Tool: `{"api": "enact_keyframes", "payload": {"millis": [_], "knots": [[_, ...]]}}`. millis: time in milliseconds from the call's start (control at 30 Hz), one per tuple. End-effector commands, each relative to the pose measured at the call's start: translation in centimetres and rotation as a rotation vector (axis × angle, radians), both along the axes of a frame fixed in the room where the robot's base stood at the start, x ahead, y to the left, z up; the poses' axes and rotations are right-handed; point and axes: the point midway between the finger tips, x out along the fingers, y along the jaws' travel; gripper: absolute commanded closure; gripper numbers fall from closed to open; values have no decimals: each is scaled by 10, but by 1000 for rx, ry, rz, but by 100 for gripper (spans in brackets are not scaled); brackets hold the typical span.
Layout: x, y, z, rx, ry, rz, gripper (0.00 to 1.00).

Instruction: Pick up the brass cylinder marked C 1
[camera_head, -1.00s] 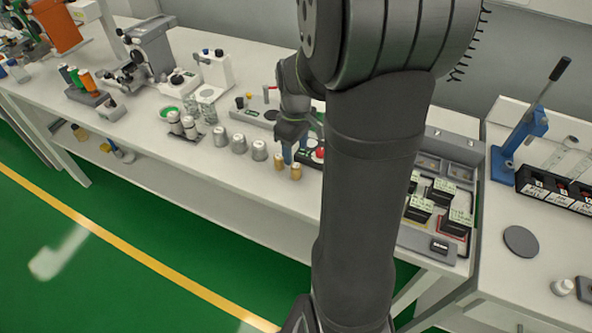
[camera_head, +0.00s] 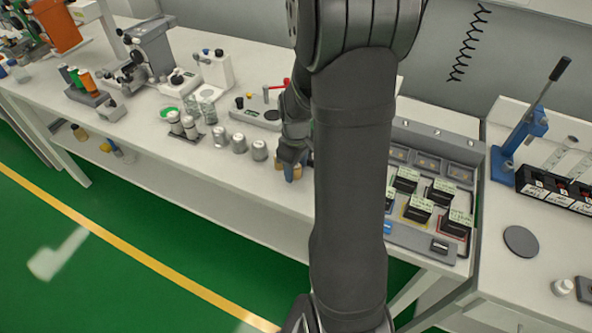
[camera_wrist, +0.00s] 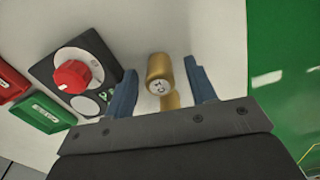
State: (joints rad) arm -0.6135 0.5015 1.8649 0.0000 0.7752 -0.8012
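Two brass cylinders stand on the white bench. In the wrist view one brass cylinder (camera_wrist: 160,66) shows whole, its top bearing a small dark mark that looks like C 1 but is hard to read. The second brass cylinder (camera_wrist: 170,102) lies closer to the gripper body, which partly hides it. My gripper (camera_wrist: 161,73) is open, with one blue finger to the left and one to the right of the cylinders; gaps show beside the whole one. In the head view my gripper (camera_head: 291,172) is low at the bench's front, with brass (camera_head: 298,172) partly hidden behind it.
A dark unit with a red knob (camera_wrist: 72,74) stands left of the fingers in the wrist view, near red and green trays (camera_wrist: 40,112). Silver cylinders (camera_head: 259,150) stand left of my gripper in the head view. The bench's front edge is close.

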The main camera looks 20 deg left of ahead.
Motion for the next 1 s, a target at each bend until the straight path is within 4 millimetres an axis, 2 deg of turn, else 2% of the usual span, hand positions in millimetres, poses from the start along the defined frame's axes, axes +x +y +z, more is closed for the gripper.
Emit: {"api": "enact_keyframes", "payload": {"millis": [33,233,500,667,767,900,1000], "knots": [[0,0,0,0,0,0,59],[0,0,0,0,0,0,98],[0,0,1,1,-1,0,98],[1,0,9,2,-2,0,98],[1,0,20,2,-3,0,98],[1,0,46,4,-6,0,98],[2,-27,58,2,-3,-7,98]]}}
